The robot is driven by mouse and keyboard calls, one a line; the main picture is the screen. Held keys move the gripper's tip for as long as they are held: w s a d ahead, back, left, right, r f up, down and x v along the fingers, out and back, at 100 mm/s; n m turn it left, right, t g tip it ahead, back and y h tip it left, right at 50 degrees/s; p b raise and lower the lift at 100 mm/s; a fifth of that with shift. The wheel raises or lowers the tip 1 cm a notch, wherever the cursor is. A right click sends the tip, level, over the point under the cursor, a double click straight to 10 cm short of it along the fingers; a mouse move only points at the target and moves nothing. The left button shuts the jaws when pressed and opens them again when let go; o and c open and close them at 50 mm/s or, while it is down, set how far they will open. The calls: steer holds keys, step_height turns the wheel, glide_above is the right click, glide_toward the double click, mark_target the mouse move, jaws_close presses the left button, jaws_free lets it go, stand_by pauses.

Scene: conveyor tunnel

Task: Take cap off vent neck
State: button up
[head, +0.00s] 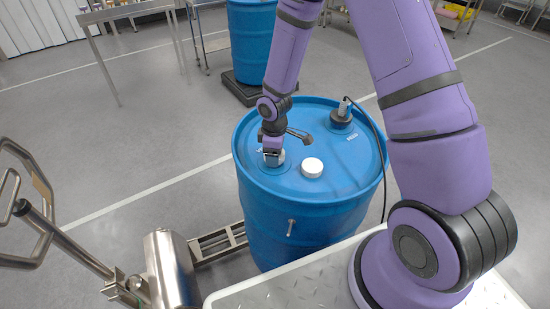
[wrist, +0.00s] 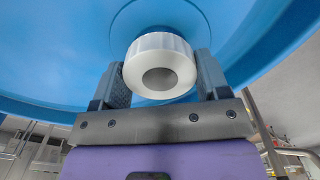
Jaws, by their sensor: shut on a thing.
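A blue drum (head: 340,225) stands in front of me, with its round top facing up. My gripper (head: 272,158) points down at the left part of the drum top. In the wrist view, my gripper (wrist: 160,82) has one finger on each side of a white ribbed cap (wrist: 147,47) with a grey round centre, and is shut on it. The cap sits in front of a round ring on the blue top; the vent neck is hidden, and I cannot tell whether the cap is still seated on it. A second white round cap (head: 312,166) is on the drum top, right of my gripper.
A dark fitting (head: 342,120) with a metal stem and black cable rises from the drum's back right. A dark lever-like part (head: 298,134) shows beside my gripper. A steel cylinder with a handle (head: 170,268) stands at left. Another blue drum (head: 250,45) stands behind.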

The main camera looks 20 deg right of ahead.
steer(key=shift+r, duration=0.8)
steer(key=shift+r, duration=2.45)
steer(key=s+d+f, duration=0.1)
steer(key=s+d, duration=0.2)
steer(key=s+d+f, duration=0.1)
steer(key=s+d, duration=0.3)
steer(key=s+d+f, duration=0.1)
steer(key=s+d, duration=0.2)
steer(key=d, duration=0.1)
steer(key=shift+s+d+f, duration=0.15)
steer(key=shift+s, duration=0.2)
steer(key=shift+d, duration=0.2)
steer(key=w+d, duration=0.1)
steer(key=w, duration=0.4)
steer(key=w+d+f, duration=0.1)
steer(key=w, duration=0.3)
steer(key=w+d, duration=0.1)
steer(key=w, duration=0.4)
steer(key=shift+w+f, duration=0.25)
steer(key=shift+w, duration=0.05)
steer(key=shift+w+d+f, duration=0.1)
steer(key=shift+w, duration=0.2)
steer(key=shift+s+f, duration=0.1)
steer(key=shift+f, duration=1.6)
steer(key=shift+f, duration=0.1)
